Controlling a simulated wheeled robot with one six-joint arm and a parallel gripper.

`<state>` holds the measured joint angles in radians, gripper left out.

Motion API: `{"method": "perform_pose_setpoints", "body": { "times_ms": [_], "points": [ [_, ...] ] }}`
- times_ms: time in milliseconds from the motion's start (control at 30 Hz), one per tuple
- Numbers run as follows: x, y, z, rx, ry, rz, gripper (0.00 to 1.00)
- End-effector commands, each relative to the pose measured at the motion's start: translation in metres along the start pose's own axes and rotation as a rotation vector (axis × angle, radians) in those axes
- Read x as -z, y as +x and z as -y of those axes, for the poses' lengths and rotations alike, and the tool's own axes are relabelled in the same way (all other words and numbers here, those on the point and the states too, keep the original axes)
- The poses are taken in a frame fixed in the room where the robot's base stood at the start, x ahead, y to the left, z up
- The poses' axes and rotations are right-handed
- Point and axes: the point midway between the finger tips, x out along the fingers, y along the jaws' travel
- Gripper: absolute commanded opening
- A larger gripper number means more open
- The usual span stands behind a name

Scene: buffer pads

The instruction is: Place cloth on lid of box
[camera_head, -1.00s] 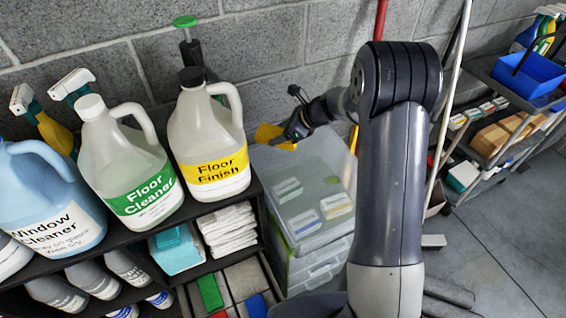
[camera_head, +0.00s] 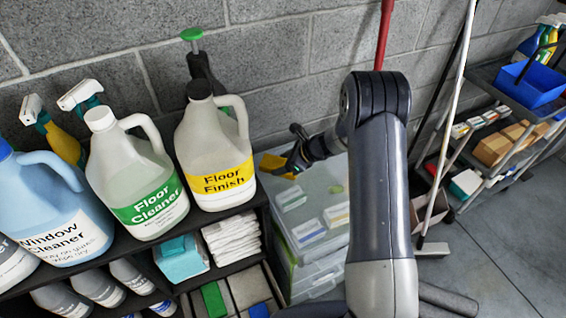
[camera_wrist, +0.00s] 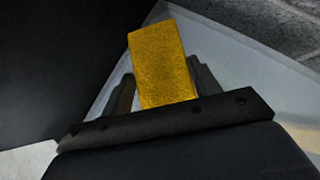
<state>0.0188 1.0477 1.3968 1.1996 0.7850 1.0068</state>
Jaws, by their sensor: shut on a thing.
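The yellow cloth (camera_head: 275,164) is a flat, stiff-looking rectangle held in my gripper (camera_head: 294,160). In the wrist view the cloth (camera_wrist: 160,65) stands out between the two dark fingers (camera_wrist: 163,88), which are shut on it. The box is a translucent plastic container (camera_head: 318,262) with a pale, see-through lid (camera_head: 336,172). The cloth and gripper are at the lid's far left part, by the wall. I cannot tell whether the cloth touches the lid. My wrist and arm hide the lid's right part.
A dark shelf (camera_head: 225,216) stands left of the box, with the Floor Finish jug (camera_head: 217,150) close to the cloth. A block wall (camera_head: 280,60) is behind. Mop poles (camera_head: 452,110) and a cart (camera_head: 500,160) stand to the right.

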Motion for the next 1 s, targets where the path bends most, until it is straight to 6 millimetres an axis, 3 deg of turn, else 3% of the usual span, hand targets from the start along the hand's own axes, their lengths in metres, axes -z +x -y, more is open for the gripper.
{"method": "perform_pose_setpoints", "body": {
  "times_ms": [167, 200, 433, 800, 1000],
  "points": [
    [0.003, 0.003, 0.000, -0.001, 0.000, 0.000, 0.36],
    [0.002, 0.002, 0.000, -0.001, 0.000, 0.000, 0.60],
    [0.002, 0.002, 0.000, -0.001, 0.000, 0.000, 0.79],
    [-0.001, -0.003, 0.000, 0.000, 0.000, 0.000, 0.80],
    [0.001, -0.035, 0.001, 0.004, 0.000, 0.001, 0.80]
  ]
}}
